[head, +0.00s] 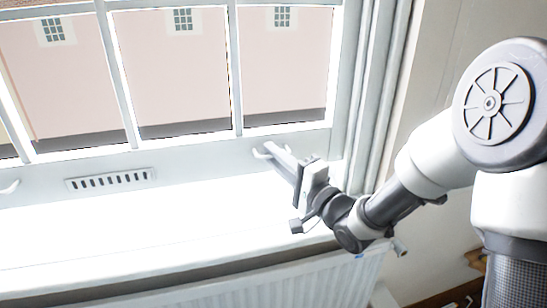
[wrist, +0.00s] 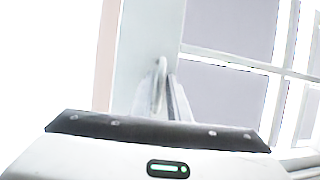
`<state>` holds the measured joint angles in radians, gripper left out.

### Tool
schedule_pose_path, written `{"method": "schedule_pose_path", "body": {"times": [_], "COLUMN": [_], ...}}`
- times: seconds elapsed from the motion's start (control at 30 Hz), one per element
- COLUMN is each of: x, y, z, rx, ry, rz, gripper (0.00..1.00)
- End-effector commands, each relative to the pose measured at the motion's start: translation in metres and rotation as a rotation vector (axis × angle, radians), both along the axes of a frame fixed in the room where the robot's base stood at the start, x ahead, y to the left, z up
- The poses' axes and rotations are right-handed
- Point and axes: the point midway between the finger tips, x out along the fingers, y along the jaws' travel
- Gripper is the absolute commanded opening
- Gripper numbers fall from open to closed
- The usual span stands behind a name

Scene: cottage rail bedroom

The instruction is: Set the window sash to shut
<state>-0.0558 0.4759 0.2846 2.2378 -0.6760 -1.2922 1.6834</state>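The white window sash (head: 200,150) spans the head view, with glazing bars, a slotted vent in its bottom rail and a small white lift handle near each end. My gripper (head: 276,153) is at the right lift handle (head: 261,153), its fingertips pointing at the rail. In the wrist view, my fingers (wrist: 168,92) run close together toward the lift handle (wrist: 160,70), which overlaps them. Glare hides whether the fingers grip it or how far apart they are. Any gap under the sash is also lost in the brightness.
A bright white sill (head: 150,225) lies under the sash, with a white radiator (head: 310,280) below it. The window frame's right side (head: 375,90) and the wall (head: 440,60) stand close to my arm. Wooden furniture (head: 455,295) shows at the lower right.

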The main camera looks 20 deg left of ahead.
Motion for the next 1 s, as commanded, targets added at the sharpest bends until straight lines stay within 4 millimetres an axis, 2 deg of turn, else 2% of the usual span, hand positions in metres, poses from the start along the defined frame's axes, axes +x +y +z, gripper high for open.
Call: {"method": "schedule_pose_path", "body": {"times": [0.33, 0.43, 1.0], "x": [0.0025, 0.0024, 0.0022], "y": [0.0037, 0.0037, 0.0034], "z": [0.0006, 0.0006, 0.0006], "rx": [-0.001, -0.001, 0.000], "ry": [0.001, 0.001, 0.000], "rz": [0.000, 0.000, 0.000], "gripper": [0.15, 0.00, 0.00]}}
